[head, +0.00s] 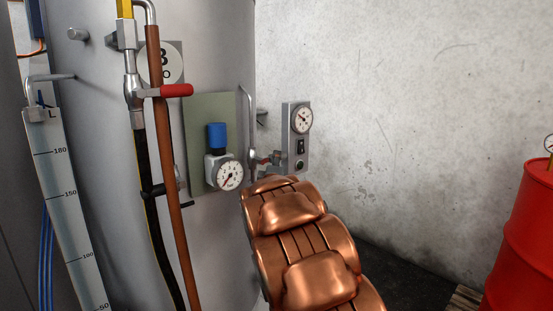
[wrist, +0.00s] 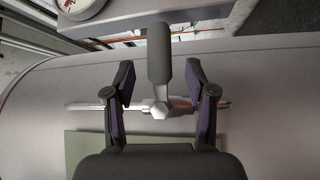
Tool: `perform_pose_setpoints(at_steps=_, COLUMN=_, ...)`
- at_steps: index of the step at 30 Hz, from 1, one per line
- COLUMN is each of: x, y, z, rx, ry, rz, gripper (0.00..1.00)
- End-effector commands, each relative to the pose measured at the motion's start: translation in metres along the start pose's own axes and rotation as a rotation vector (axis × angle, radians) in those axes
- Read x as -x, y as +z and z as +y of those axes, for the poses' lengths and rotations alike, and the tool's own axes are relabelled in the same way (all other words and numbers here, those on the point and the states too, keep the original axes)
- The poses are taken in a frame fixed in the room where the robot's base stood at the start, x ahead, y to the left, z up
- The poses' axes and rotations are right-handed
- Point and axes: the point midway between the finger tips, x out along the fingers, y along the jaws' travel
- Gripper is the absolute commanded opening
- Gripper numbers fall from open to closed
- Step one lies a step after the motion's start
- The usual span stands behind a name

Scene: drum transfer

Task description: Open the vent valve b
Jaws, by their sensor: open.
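In the wrist view a valve with a dark grey lever handle (wrist: 159,55) and a metal hub (wrist: 160,110) sits on a thin pipe running across the picture. No label on it can be read, so I cannot tell if it is vent valve b. My gripper (wrist: 160,68) is open, with one finger on each side of the handle and visible gaps between. The handle points away from my palm, across the pipe. In the head view my copper arm covers the area below the small wall panel, and the gripper cannot be made out clearly there.
A grey tank (head: 95,60) carries a red-handled valve (head: 177,90), a blue-knobbed regulator (head: 217,137) with a gauge (head: 229,175), and a level scale (head: 62,180). A grey control box (head: 297,140) stands behind my arm. A red drum (head: 525,230) stands at right.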

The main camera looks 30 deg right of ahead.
Motion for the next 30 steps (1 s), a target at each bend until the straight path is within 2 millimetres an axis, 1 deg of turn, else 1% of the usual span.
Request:
perform_pose_setpoints(at_steps=1, x=-0.007, y=0.001, z=0.0, rx=-0.003, ry=0.001, rz=-0.001, gripper=0.56)
perform_pose_setpoints(at_steps=6, x=-0.026, y=0.001, z=0.0, rx=-0.004, ry=0.001, rz=-0.002, gripper=0.56)
perform_pose_setpoints(at_steps=13, x=-0.045, y=-0.001, z=0.001, rx=-0.003, ry=0.002, rz=0.001, gripper=0.56)
perform_pose_setpoints(at_steps=19, x=-0.052, y=0.0, z=0.0, rx=-0.001, ry=-0.001, rz=0.0, gripper=0.56)
perform_pose_setpoints(at_steps=28, x=-0.053, y=0.0, z=0.0, rx=-0.002, ry=0.0, rz=0.0, gripper=0.56)
perform_pose_setpoints(at_steps=30, x=-0.053, y=0.0, z=0.0, rx=-0.002, ry=0.0, rz=0.0, gripper=0.48)
